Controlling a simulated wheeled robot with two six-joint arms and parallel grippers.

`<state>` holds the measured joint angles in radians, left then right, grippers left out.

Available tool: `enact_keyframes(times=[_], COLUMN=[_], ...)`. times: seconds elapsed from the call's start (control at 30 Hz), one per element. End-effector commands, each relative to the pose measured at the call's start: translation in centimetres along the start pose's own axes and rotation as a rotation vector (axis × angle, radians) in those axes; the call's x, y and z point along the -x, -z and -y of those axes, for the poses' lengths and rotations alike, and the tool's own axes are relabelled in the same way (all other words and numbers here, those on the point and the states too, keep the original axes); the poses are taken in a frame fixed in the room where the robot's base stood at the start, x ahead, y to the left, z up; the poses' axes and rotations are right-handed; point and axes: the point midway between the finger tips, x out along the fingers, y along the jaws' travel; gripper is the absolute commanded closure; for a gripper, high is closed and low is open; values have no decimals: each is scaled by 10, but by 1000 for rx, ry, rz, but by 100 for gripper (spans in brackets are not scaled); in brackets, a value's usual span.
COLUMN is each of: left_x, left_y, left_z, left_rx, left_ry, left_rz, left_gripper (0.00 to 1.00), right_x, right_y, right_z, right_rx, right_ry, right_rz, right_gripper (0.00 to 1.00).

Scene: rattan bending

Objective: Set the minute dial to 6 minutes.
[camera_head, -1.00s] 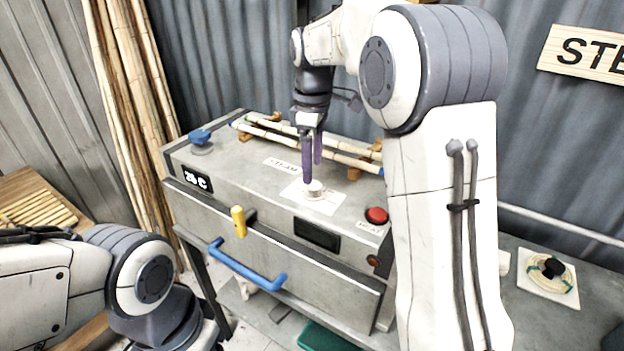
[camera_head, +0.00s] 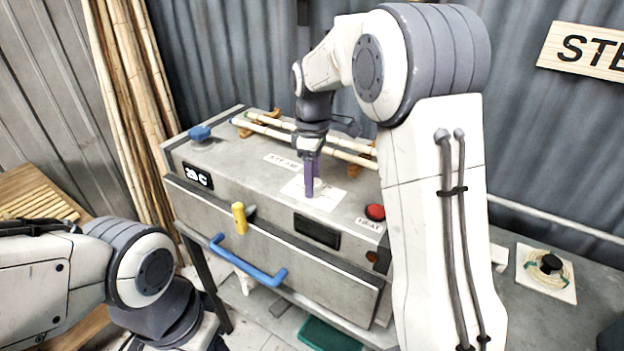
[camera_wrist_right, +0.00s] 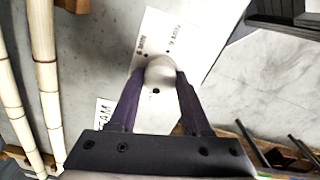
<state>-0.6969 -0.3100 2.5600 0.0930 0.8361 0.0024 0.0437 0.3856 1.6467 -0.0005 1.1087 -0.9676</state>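The minute dial (camera_wrist_right: 160,72) is a small pale round knob on a white label plate (camera_head: 322,197) on top of the grey steam box. In the right wrist view its plate carries small minute markings, one like 6 MIN and one like 9 MIN, with black dots. I cannot make out a pointer on the knob. My right gripper (camera_wrist_right: 161,75) has its purple fingertips on both sides of the knob, seemingly touching it. My left gripper is out of view.
The steam box (camera_head: 240,170) has a blue knob (camera_head: 200,133), a yellow handle (camera_head: 239,219), a blue bar handle (camera_head: 247,268), a dark panel (camera_head: 317,231) and a red button (camera_head: 375,212). Bamboo-like poles (camera_head: 335,152) lie on supports behind the dial.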

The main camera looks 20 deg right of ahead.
Motion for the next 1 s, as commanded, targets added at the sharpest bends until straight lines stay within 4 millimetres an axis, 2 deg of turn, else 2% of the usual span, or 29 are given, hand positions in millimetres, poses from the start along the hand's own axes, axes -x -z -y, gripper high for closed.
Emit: enact_keyframes(times=[0.37,1.0], left_x=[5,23], left_y=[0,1], left_z=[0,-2], left_rx=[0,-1], left_ry=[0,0], left_rz=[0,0], left_gripper=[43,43], right_x=[1,2], right_y=[0,0], right_z=[0,-1], right_rx=[-94,-659], right_ry=[2,2], right_rz=[0,1], right_gripper=[100,100])
